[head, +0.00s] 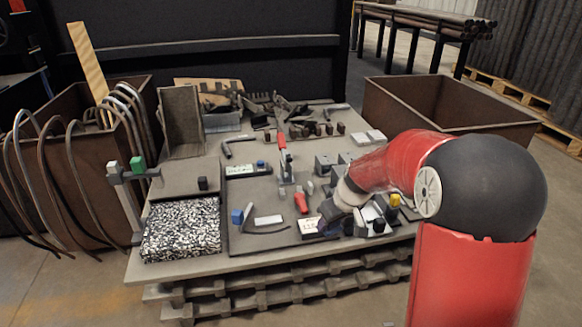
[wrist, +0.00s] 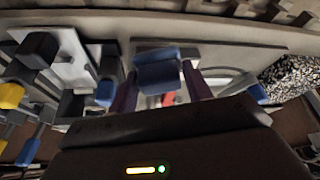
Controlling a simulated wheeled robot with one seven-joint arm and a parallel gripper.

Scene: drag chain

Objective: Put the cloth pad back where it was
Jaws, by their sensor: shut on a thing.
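A blue, block-like piece, which looks like the cloth pad (wrist: 158,72), sits between the two dark fingers of my gripper (wrist: 160,82) in the wrist view. My gripper is shut on it. In the head view my gripper (head: 326,222) is low over the front right part of the grey work board (head: 262,240), largely hidden by my red arm. I cannot tell there whether the pad touches the board.
A white-labelled block (head: 309,226) is close to my gripper. A red-handled clamp (head: 282,150), a red piece (head: 300,202) and a blue block (head: 237,216) stand on the board. A speckled tray (head: 182,230) lies left. Black and yellow knobs (head: 393,201) crowd the right.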

